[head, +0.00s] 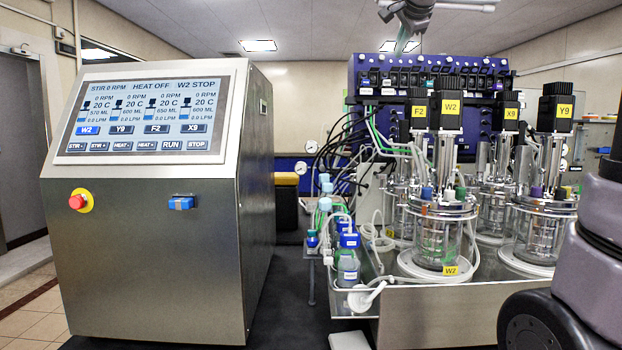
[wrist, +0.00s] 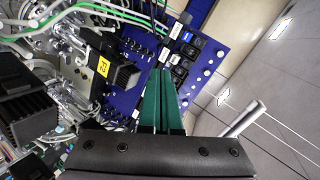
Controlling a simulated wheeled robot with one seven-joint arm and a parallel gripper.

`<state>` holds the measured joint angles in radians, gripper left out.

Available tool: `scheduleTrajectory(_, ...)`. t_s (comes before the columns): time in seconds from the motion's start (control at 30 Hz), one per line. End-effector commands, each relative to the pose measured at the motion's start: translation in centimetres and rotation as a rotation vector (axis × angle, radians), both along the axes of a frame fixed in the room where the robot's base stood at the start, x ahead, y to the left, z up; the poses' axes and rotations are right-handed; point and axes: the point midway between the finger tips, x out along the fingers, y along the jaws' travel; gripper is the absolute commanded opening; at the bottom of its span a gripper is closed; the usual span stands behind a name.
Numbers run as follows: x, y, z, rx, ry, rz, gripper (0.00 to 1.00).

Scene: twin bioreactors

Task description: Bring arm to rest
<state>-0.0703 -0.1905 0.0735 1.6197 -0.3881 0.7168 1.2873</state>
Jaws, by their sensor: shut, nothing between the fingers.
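My gripper (wrist: 163,72) shows in the wrist view, its two green fingers shut together with nothing between them. In that tilted view the fingertips overlap the blue panel (wrist: 208,70) with its black modules; I cannot tell how far apart they are. The gripper is not clearly seen in the head view, where thick grey and black links of my arm (head: 592,250) fill the right edge. The glass bioreactor vessel marked W2 (head: 440,235) stands in the steel tray, with more vessels behind and beside it.
A steel control cabinet (head: 160,255) with a lit screen (head: 145,112) stands at left; the screen reads stir 0 RPM, heat off. Tubes and cables (head: 345,150) hang between the cabinet and the vessels. Black motor heads (wrist: 120,75) lie left of my fingers in the wrist view.

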Motion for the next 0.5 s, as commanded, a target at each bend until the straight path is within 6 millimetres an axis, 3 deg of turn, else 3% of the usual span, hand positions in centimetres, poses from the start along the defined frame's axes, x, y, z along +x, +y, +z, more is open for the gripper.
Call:
scheduleTrajectory(0.17,-6.1,-1.3,-5.8,-0.148,0.113,0.096,0.0)
scheduleTrajectory(0.4,-18.3,-2.5,-18.1,-0.381,0.3,0.361,0.0)
scheduleTrajectory(0.5,-22.6,-2.4,-22.7,-0.445,0.348,0.476,0.0)
